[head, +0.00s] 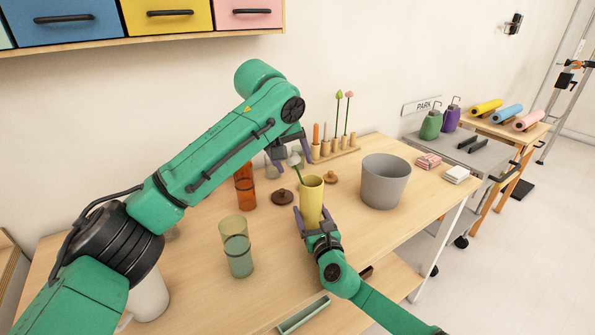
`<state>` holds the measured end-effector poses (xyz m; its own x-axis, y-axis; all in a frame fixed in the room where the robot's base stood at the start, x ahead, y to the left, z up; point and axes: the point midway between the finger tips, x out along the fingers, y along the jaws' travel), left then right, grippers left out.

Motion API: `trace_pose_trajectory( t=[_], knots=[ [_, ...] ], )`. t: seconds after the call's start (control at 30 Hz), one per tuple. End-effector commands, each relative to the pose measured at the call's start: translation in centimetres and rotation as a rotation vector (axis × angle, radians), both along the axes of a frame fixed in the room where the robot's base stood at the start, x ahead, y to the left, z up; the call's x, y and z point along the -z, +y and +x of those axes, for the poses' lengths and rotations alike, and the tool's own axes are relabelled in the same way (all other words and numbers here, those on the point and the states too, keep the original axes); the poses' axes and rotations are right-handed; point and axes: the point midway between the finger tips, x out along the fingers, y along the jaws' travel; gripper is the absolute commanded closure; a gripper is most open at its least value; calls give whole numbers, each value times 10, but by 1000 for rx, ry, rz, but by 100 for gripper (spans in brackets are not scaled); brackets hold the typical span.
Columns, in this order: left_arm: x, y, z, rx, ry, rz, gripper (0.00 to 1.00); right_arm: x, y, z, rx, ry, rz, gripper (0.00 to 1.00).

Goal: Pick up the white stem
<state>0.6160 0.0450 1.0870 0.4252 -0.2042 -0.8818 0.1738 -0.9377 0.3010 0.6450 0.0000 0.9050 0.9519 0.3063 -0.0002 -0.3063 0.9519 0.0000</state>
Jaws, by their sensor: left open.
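The white stem (295,160) has a white head and a thin green stalk, and leans out of the mouth of a yellow vase (312,192). Its lower end is hidden inside the vase. My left gripper (293,159) is open, pointing down from above, with its purple fingers either side of the white head; whether they touch it I cannot tell. My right gripper (313,218) has its fingers on both sides of the yellow vase and appears shut on it. The vase stands roughly upright.
A wooden rack (335,151) with green and pink stems stands behind. A grey bucket (384,183) is to the right. Amber glass (245,188), a brown lid (282,197), a green-tinted glass (238,258) and a white mug (148,298) stand left. Drawers (170,15) hang above.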

Motion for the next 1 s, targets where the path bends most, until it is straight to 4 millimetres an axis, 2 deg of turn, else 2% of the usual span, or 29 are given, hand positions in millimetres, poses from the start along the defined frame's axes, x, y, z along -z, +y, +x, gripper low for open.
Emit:
trace_pose_trajectory(
  t=[0.07,0.23,0.27,0.3,0.43,0.47,0.77,0.87,1.0],
  knots=[
    [6,-2,3,0,0,0,28,0,0,0,0,0,0,72],
    [7,-2,4,1,-1,0,28,0,0,0,0,0,0,72],
    [7,-2,4,1,-1,0,32,0,0,0,0,0,0,72],
    [7,-2,4,1,-1,0,47,0,0,0,0,0,0,72],
    [6,-2,3,1,-1,0,97,0,0,0,0,0,0,72],
    [6,-2,3,1,-1,0,100,0,0,0,0,0,0,72],
    [1,-2,4,2,-4,0,100,0,0,0,0,0,1,72],
    [-16,-3,4,2,-5,-2,100,0,0,0,0,0,0,72],
    [-54,-3,3,1,-5,-2,100,0,0,0,0,0,0,72]
  ],
)
